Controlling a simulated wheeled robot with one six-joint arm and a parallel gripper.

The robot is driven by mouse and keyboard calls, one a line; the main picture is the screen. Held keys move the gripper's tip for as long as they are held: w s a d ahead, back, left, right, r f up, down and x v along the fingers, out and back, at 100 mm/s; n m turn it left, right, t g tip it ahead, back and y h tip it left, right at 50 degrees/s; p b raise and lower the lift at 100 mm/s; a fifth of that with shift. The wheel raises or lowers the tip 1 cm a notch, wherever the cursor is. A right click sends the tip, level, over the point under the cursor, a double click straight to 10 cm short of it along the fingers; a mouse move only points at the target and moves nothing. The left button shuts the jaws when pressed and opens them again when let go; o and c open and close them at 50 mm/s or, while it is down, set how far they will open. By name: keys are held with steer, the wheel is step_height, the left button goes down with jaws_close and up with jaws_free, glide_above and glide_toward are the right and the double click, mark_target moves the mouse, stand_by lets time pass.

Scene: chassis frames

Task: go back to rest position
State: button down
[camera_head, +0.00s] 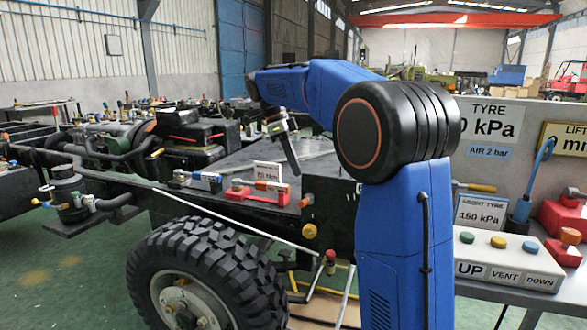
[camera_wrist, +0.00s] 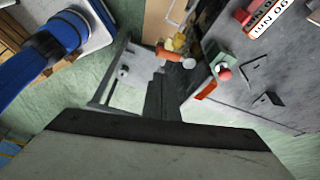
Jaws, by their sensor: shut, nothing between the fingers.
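My blue arm reaches left from its large black joint in the head view, then bends down at the wrist. My gripper (camera_head: 293,167) points down over the dark flat deck of the chassis (camera_head: 322,165). Its fingers look together and hold nothing.
A large tyre (camera_head: 205,280) stands below the deck. A white UP/VENT/DOWN control box (camera_head: 508,262) and a grey panel with gauge signs (camera_head: 491,121) stand at right, close to my arm. Pipes and machine parts crowd the chassis at left. The air above the deck looks open.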

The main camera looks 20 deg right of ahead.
steer(key=s+a+f+n+t+y, duration=0.1)
steer(key=s+a+f+n+t, duration=0.15)
steer(key=s+n, duration=0.55)
steer(key=s+a+f+n+t+y, duration=0.1)
steer(key=s+a+f+n, duration=0.3)
steer(key=s, duration=0.8)
steer(key=s+a+f+n+t+y, duration=0.1)
steer(key=s+f+n+t, duration=0.2)
steer(key=s+f+n, duration=0.9)
steer(key=s+f, duration=0.1)
steer(key=s, duration=0.3)
steer(key=shift+a+f, duration=0.15)
steer(key=shift+f, duration=0.15)
